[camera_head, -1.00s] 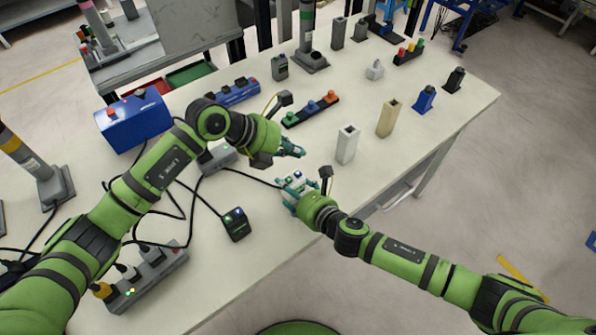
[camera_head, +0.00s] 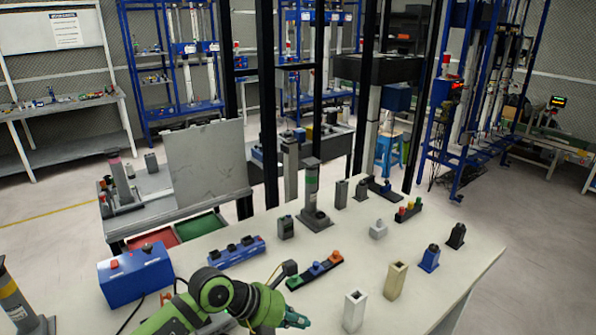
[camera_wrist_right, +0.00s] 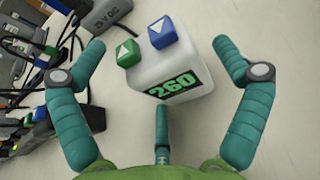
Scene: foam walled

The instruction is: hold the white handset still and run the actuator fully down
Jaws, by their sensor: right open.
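The white handset (camera_wrist_right: 170,72) has a green and a blue arrow button on top and a dark label reading 260 in green. It shows only in the right wrist view. My right gripper (camera_wrist_right: 158,60) is open, its teal fingers spread to either side of the handset, with gaps showing. My left gripper (camera_head: 296,319) is at the bottom of the head view; its finger spacing is unclear. A grey column with a green band (camera_head: 312,188) stands upright on the bench, and one with a yellow band (camera_head: 15,301) stands at the left. I cannot tell which is the actuator.
The bench (camera_head: 330,266) also holds a blue box (camera_head: 135,275), a blue button bar (camera_head: 236,252), a black bar with coloured knobs (camera_head: 315,270), a white post (camera_head: 353,311) and a beige post (camera_head: 395,280). Cables and a grey box (camera_wrist_right: 103,14) lie near the handset.

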